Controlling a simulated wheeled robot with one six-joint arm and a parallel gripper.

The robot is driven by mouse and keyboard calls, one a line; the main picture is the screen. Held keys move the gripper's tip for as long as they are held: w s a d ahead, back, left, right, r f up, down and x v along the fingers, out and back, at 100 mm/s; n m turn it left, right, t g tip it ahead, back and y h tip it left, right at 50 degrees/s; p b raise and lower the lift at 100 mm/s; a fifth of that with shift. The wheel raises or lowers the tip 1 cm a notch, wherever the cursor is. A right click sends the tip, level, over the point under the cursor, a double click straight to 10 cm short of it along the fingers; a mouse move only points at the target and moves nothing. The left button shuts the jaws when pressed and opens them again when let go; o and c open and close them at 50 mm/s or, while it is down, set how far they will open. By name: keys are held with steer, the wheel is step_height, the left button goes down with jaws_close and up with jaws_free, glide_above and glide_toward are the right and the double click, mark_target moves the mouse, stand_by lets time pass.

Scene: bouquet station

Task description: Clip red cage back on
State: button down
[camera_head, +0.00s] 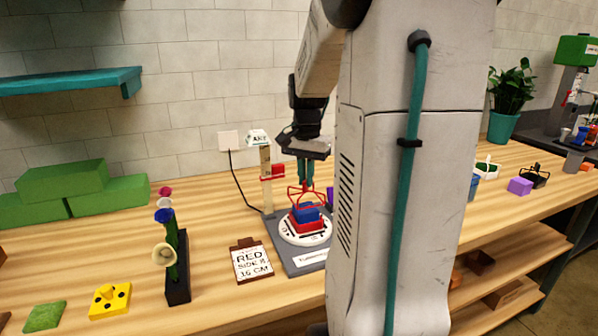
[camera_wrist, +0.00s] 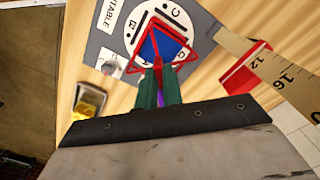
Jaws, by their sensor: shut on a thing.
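The red cage (camera_head: 303,190) is an open wire frame with a pointed top. My gripper (camera_head: 306,181) has its teal fingers shut on the cage's top. The cage is above a red base (camera_head: 306,225) holding a blue block (camera_head: 306,213); I cannot tell whether cage and base touch. The base sits on a round white turntable (camera_head: 290,237) on a grey plate. In the wrist view, my gripper (camera_wrist: 158,88) holds the red cage (camera_wrist: 181,66) over the blue block (camera_wrist: 160,44); the fingers hide part of it.
An upright ruler (camera_head: 266,190) with a red slider (camera_head: 272,172) stands close behind the turntable. A clipboard card (camera_head: 252,261) reads "RED SIDE B 16 CM". A black flower rack (camera_head: 178,270) and a yellow block (camera_head: 110,300) are at left. Green foam bricks (camera_head: 80,190) lie behind.

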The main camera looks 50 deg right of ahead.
mark_target(306, 191)
steer(key=shift+f, duration=1.95)
steer(key=shift+s+a+f, duration=0.1)
steer(key=shift+f, duration=0.05)
stand_by(0.6)
steer(key=c, duration=1)
jaws_free()
steer(key=shift+r, duration=2.3)
